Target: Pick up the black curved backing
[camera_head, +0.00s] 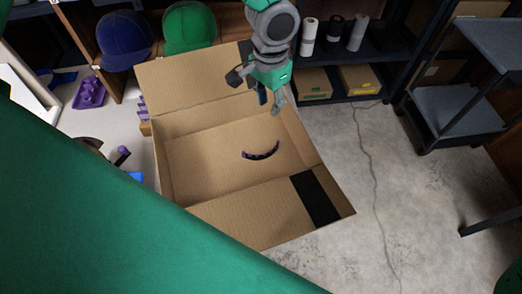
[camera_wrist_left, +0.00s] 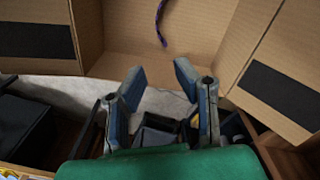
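The black curved backing (camera_head: 261,153) is a thin dark arc with purple bits. It lies on the floor of an open cardboard box (camera_head: 190,160), right of its middle. My left gripper (camera_head: 270,103) hangs over the back right edge of the box, above and behind the backing and apart from it. In the left wrist view the fingers (camera_wrist_left: 159,74) are spread with nothing between them. The backing (camera_wrist_left: 160,24) shows there at the top, beyond the fingertips, partly cut off by the frame. My right gripper is not in view.
The box's flaps (camera_head: 195,78) are folded outward. Blue and green caps (camera_head: 188,27) sit on a wooden shelf behind. A dark shelf with thread spools (camera_head: 333,30) stands at the back, and a grey cart (camera_head: 455,95) at right. Concrete floor (camera_head: 370,200) is clear right of the box.

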